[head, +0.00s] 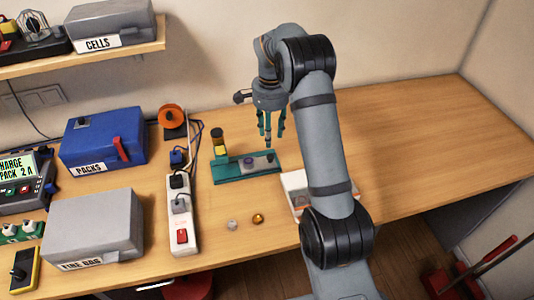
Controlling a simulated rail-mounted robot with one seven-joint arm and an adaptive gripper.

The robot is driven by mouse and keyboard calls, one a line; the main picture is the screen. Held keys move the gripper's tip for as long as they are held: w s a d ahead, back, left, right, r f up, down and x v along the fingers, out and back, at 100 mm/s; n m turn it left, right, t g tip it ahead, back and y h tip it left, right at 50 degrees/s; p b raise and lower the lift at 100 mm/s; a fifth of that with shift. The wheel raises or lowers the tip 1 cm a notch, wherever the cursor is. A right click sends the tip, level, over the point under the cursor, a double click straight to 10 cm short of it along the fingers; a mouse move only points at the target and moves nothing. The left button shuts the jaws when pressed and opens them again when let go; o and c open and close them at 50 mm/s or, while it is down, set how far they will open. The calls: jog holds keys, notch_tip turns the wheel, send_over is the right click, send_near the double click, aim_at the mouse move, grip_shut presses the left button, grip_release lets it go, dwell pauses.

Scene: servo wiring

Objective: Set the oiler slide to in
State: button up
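A teal-based device (232,177), which looks like the oiler, sits on the wooden bench at the middle. A yellow and black upright part (218,146) stands at its left end. A grey plate with a purple round part (249,163) and a small dark knob (270,157) lies along its top. I cannot tell which part is the slide or how it is set. My gripper (272,140) points down above the right part of the device. Its teal fingers are spread apart with nothing visible between them. Contact with the dark knob cannot be told.
A white power strip (184,229) and an orange spool (172,115) stand to the left. A white tray (294,183) is partly behind my arm. Two small round pieces, one silver (232,224) and one brass (258,218), lie in front. The bench's right side is clear.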

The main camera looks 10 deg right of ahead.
aim_at(270, 156)
notch_tip(270, 156, down, 10)
jog(key=shift+f+p, duration=0.1)
jog(key=shift+p, duration=0.95)
jog(key=shift+c, duration=1.2)
grip_shut()
